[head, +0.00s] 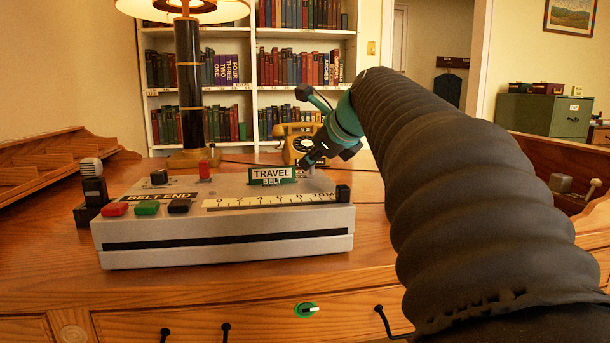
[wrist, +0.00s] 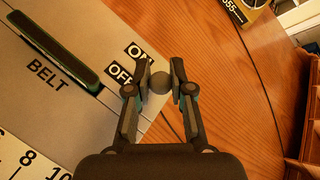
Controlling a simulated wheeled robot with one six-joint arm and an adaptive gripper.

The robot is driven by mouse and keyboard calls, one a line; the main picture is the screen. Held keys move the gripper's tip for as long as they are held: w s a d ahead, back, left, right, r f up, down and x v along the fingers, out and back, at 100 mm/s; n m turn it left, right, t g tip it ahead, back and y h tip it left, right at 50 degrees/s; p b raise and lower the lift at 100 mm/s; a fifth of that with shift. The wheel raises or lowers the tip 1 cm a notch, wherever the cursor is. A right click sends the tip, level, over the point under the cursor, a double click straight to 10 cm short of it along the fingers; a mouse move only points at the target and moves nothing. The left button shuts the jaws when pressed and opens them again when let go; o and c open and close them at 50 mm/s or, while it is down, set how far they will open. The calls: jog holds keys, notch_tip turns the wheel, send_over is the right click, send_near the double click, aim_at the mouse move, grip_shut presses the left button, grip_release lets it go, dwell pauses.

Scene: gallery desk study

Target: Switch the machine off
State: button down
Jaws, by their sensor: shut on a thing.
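A dark round switch knob (wrist: 158,83) sits beside these labels, nearer OFF in the picture. My gripper (wrist: 160,77) is shut on this knob, one finger on each side. In the head view my gripper (head: 309,163) reaches the machine's back right; the knob is hard to make out there. The switch's exact position cannot be told.
Red, green and black keys (head: 147,208) line the machine's front left, beside a microphone (head: 91,180). A lamp (head: 188,90) and a yellow telephone (head: 298,140) stand behind. The desk (head: 210,290) is bare in front; a wooden tray (head: 565,160) stands at right.

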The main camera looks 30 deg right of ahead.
jog(key=shift+s+f+t+b, duration=0.1)
jog(key=shift+s+t+b, duration=0.4)
jog(key=shift+t, duration=0.6)
jog(key=shift+a, duration=0.1)
jog(key=c, duration=1)
grip_release()
jog(key=v, duration=0.7)
jog(key=shift+s, duration=0.25)
